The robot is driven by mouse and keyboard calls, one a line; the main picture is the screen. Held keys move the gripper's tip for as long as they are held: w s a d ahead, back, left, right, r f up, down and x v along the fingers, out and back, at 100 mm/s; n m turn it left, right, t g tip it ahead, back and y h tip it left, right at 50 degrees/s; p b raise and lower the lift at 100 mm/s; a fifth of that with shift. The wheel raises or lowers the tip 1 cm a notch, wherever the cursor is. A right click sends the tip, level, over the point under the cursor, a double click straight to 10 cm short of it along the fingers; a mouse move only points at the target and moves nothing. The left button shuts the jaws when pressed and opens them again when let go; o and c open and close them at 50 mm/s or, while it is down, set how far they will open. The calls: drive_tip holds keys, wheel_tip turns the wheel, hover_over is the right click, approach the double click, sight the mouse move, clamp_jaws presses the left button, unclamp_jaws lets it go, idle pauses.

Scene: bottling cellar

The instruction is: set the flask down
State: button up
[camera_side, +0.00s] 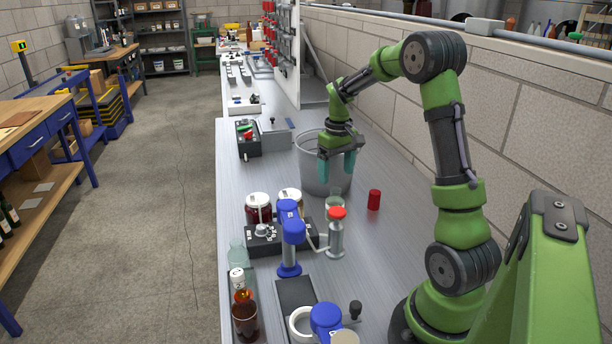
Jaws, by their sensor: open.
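A small pale green see-through vessel (334,196), which looks like the flask, stands on the grey metal bench (410,205), partly hidden behind a red-topped metal post (336,236). My gripper (337,170) points down with its teal fingers apart, above the vessel in the picture and in front of a grey bucket (310,165). I see nothing between the fingers. I cannot tell the exact gap between the fingers and the vessel or bucket. Another clear glass bottle (238,256) stands at the bench's left edge, lower in the picture.
A red cylinder (374,200) stands right of the vessel. Dark-filled jars (258,208), a black device (265,240) and a blue-headed stand (290,225) crowd the near left. A block wall (540,130) borders the right. Bench between the red cylinder and my arm is clear.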

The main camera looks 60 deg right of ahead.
drive_tip(key=s+a+r+t, duration=0.2)
drive_tip(key=a+r, duration=0.4)
drive_tip(key=a, duration=0.5)
drive_tip(key=s+a+r+t, duration=0.3)
drive_tip(key=a+r, duration=0.2)
drive_tip(key=a, duration=0.6)
drive_tip(key=shift+a+r+n+y, duration=0.25)
drive_tip(key=shift+r+n+y, duration=0.05)
drive_tip(key=shift+r, duration=0.1)
drive_tip(key=shift+o, duration=0.4)
drive_tip(key=s+a+t+y, duration=0.1)
drive_tip(key=s+a+t, duration=0.1)
drive_tip(key=s+a, duration=0.3)
drive_tip(key=shift+s+a+f, duration=0.25)
drive_tip(key=shift+s+a, duration=0.05)
drive_tip(key=shift+a, duration=0.35)
